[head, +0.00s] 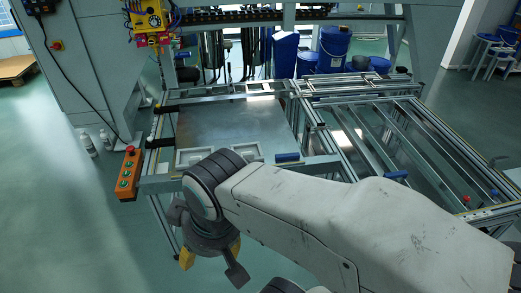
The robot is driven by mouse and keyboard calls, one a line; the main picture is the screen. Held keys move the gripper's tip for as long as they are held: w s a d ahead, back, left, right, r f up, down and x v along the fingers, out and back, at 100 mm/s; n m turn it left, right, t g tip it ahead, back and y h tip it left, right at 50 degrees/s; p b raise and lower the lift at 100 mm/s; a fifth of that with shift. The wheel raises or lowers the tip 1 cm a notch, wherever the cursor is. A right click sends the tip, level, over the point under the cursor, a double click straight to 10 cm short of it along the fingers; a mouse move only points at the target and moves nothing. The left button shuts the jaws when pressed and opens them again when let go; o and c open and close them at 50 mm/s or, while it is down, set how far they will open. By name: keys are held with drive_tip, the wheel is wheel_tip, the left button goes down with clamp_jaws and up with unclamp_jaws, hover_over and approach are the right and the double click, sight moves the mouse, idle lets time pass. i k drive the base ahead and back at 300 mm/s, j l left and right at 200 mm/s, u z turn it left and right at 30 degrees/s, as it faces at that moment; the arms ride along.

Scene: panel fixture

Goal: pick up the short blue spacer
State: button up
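A small blue cylinder (288,157) lies at the front right corner of the metal panel (235,125). A second small blue piece (396,175) sits farther right on the frame rail. I cannot tell for certain which of them is the short blue spacer. My gripper (211,260) hangs in front of the fixture, below and left of both blue pieces and apart from them. Its dark and orange fingers are spread, with nothing seen between them. My arm hides part of the fixture's front edge.
White trays (190,157) stand at the panel's front edge, partly behind my arm. An orange button box (129,174) is at the fixture's left corner. An aluminium frame with rails (365,140) extends right. Open green floor (75,225) lies at left.

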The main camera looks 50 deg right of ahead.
sight(294, 155)
drive_tip(key=i+l+u, duration=0.25)
drive_tip(key=i+l, duration=0.25)
drive_tip(key=l, duration=0.2)
drive_tip(key=i+l+u, duration=0.15)
drive_tip(key=l, duration=0.25)
drive_tip(key=i+l, duration=0.1)
drive_tip(key=l, duration=0.25)
drive_tip(key=i+l+u, duration=0.15)
drive_tip(key=l, duration=0.25)
drive_tip(key=k+j, duration=0.05)
